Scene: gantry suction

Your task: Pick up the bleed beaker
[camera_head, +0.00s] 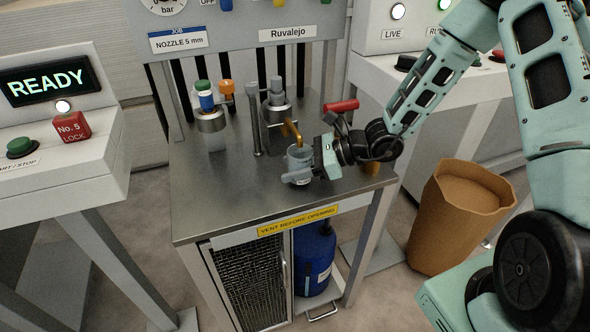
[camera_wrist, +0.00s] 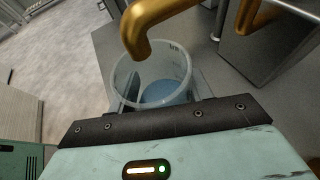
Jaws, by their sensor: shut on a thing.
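The bleed beaker (camera_head: 298,158) is a small clear cup near the right side of the metal bench top, under a brass spout (camera_head: 291,132). In the wrist view the beaker (camera_wrist: 180,65) shows from above with some bluish liquid or a blue base inside, and the spout (camera_wrist: 140,35) reaches over its rim. My gripper (camera_head: 312,164) comes from the right and is shut on the beaker. In the wrist view the gripper body hides the beaker's near side. I cannot tell whether the beaker's base touches the bench.
A red-handled valve (camera_head: 341,106) stands just behind my gripper. Bottles in holders (camera_head: 206,98) and metal posts (camera_head: 254,125) stand at the back of the bench. The bench top's front left (camera_head: 215,205) is clear. A brown bin (camera_head: 455,215) stands on the floor at right.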

